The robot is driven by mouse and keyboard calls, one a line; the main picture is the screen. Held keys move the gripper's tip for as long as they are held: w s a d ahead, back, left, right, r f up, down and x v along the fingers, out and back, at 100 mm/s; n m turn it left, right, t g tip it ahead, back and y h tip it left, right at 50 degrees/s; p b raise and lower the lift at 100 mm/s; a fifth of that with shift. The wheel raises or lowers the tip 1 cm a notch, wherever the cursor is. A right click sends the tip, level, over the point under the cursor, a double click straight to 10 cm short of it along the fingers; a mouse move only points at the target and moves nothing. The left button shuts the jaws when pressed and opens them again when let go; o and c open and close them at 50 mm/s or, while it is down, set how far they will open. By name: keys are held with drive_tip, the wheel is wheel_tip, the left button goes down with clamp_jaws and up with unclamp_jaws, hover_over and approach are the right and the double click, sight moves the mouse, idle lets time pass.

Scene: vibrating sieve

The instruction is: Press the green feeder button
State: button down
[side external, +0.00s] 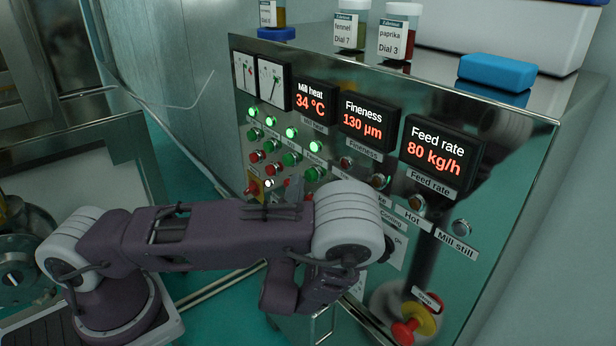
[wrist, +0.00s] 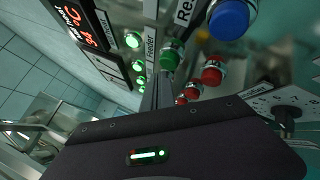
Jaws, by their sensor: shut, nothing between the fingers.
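The green feeder button (wrist: 173,53) sits beside the "Feeder" label in the wrist view, on the steel control panel. In the side view the green button at the right end of its row (side external: 314,173) appears to be the same one. My gripper (wrist: 163,76) is shut and empty. Its narrow fingertips point at the panel and lie very close to the green button's lower edge in the wrist view. I cannot tell whether they touch it. In the side view my arm largely hides the gripper in front of the panel.
Red buttons (wrist: 213,72) sit close beside the green one, and a blue button (wrist: 231,18) lies above right. A selector knob (wrist: 287,113) is at right. A red emergency stop (side external: 406,331) is low on the panel. Spice jars (side external: 399,30) stand on top.

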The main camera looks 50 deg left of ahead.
drive_tip(key=shift+s, duration=0.2)
drive_tip(key=s, duration=0.5)
idle(0.4)
idle(0.5)
